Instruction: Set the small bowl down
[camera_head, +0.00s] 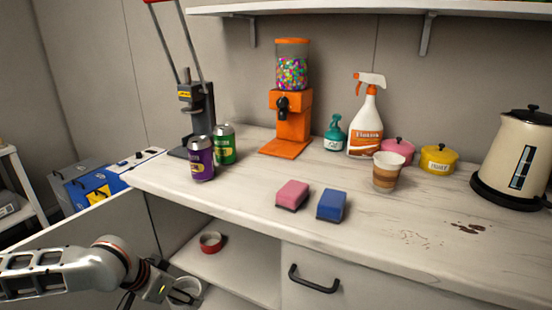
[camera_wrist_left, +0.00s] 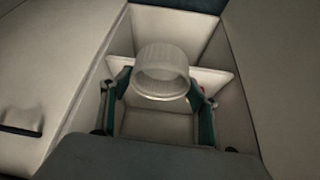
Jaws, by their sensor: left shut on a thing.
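The small bowl (camera_head: 188,286) is whitish and round. It is low at the open cabinet, at the bottom left of the head view. My left gripper (camera_head: 172,287) is shut on it. In the left wrist view the bowl (camera_wrist_left: 161,88) sits between the two dark green fingers of the gripper (camera_wrist_left: 160,93), its opening facing partly toward the camera. I cannot tell whether the bowl touches a surface below. My right gripper is not in view.
A red ring-shaped item (camera_head: 210,241) lies on the cabinet shelf (camera_head: 245,268), up and right of the bowl. The countertop (camera_head: 350,240) above holds cans, sponges, a cup and a kettle (camera_head: 517,150). A closed drawer with a black handle (camera_head: 315,282) is to the right.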

